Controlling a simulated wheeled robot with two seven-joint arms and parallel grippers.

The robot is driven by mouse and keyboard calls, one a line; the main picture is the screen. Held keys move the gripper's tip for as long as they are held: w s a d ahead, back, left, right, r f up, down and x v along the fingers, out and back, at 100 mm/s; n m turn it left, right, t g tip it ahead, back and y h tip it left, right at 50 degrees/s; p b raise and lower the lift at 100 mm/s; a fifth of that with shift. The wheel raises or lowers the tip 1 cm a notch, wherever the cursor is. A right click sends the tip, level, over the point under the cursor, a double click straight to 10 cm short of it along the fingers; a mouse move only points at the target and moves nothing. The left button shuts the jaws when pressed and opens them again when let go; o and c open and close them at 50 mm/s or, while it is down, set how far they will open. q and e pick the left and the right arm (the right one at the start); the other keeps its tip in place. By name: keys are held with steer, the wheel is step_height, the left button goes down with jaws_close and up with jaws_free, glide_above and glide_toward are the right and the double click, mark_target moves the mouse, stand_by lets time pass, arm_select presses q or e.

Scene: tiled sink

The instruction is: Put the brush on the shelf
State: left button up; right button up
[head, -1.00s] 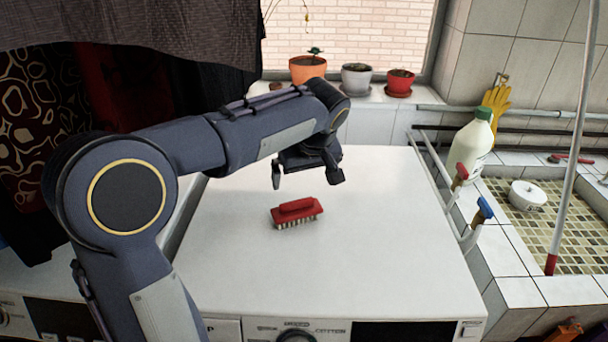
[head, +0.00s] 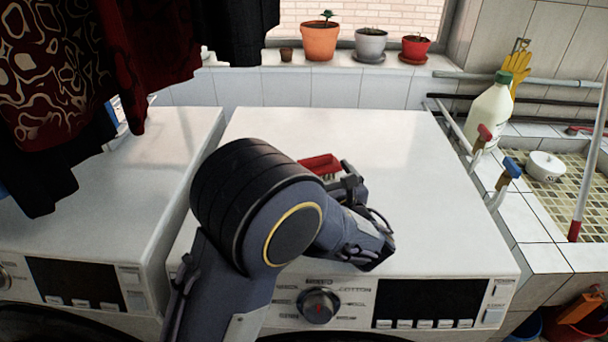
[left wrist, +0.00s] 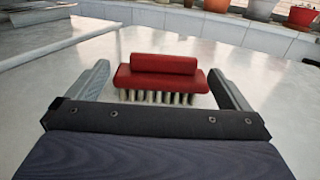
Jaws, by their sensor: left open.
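The red brush (head: 318,163) lies bristles down on the white washing machine top (head: 400,150), partly hidden by my left arm in the head view. In the left wrist view the brush (left wrist: 163,75) sits across the space between my left gripper's two fingers, with a gap on each side. My left gripper (head: 350,183) is low over the machine top, on the near side of the brush, open and empty. My right gripper is not in view. No separate shelf is clear; a white tiled ledge (head: 450,70) runs under the window.
An orange pot (head: 320,40), a grey pot (head: 371,43) and a red pot (head: 415,48) stand on the ledge. A white bottle (head: 488,112) and taps stand at right beside the tiled sink (head: 560,190). Dark clothes (head: 50,80) hang at left. The machine top right of the brush is clear.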

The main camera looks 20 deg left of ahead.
mark_target(316, 160)
arm_select(q)
steer(key=p+x, duration=0.1)
steer(key=x, duration=0.5)
steer(key=shift+w+p, duration=0.35)
steer(key=shift+w, duration=0.05)
steer(key=shift+w+a, duration=0.25)
steer(key=shift+w, duration=0.2)
steer(key=c, duration=1)
